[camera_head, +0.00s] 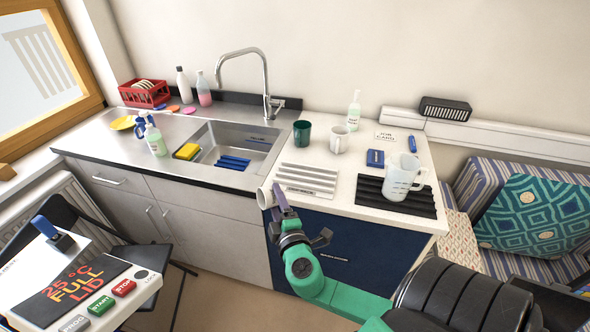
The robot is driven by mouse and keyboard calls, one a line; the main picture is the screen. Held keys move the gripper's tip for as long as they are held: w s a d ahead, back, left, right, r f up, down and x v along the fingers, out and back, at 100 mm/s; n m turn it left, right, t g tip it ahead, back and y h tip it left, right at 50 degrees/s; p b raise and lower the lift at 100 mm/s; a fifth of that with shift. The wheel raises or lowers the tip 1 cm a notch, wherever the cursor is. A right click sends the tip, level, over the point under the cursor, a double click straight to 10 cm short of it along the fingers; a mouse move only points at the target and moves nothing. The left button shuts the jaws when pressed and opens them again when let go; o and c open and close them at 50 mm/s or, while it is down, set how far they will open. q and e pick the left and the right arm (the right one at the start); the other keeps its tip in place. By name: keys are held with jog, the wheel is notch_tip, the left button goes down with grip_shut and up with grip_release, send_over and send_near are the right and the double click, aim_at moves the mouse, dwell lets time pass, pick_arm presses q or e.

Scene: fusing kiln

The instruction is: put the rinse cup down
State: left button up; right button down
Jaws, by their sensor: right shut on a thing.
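My right gripper (278,204) reaches in from the lower right on a green arm and is shut on a white cup (265,197), which I take to be the rinse cup. The cup is tilted on its side, with its open end toward the left. It shows at the front edge of the counter, in front of the sink cabinets; I cannot tell whether it touches the edge. The gripper's fingers hide part of it. My left gripper is not in view.
The white counter (343,181) holds a grey slatted mat (309,178), a black ribbed mat (374,193) with a measuring jug (402,177), a green cup (302,133) and a white mug (339,139). The sink (231,147) is left. A control panel (90,290) stands lower left.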

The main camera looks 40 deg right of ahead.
jog(key=w+d+r+m+g+h+p, duration=0.1)
jog(key=w+d+r+m+g, duration=0.1)
jog(key=w+d+r+m, duration=0.45)
jog(key=w+d+r+m+g+h+p, duration=0.1)
jog(key=w+d+r+m, duration=0.2)
jog(key=d+r+m, duration=0.65)
jog(key=m+b, duration=0.1)
jog(key=m, duration=0.1)
send_over(304, 178)
notch_tip(304, 178, down, 14)
notch_tip(304, 178, down, 8)
jog(key=b, duration=0.3)
jog(key=shift+w+f+b, duration=0.1)
jog(key=shift+f+b, duration=0.1)
jog(key=shift+b, duration=0.15)
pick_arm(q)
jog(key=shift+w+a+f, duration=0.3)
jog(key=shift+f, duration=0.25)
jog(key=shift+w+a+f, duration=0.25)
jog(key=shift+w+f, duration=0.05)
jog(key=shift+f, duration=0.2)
pick_arm(e)
jog(key=shift+f, duration=0.15)
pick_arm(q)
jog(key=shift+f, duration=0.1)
pick_arm(e)
jog(key=shift+c, duration=0.6)
grip_release()
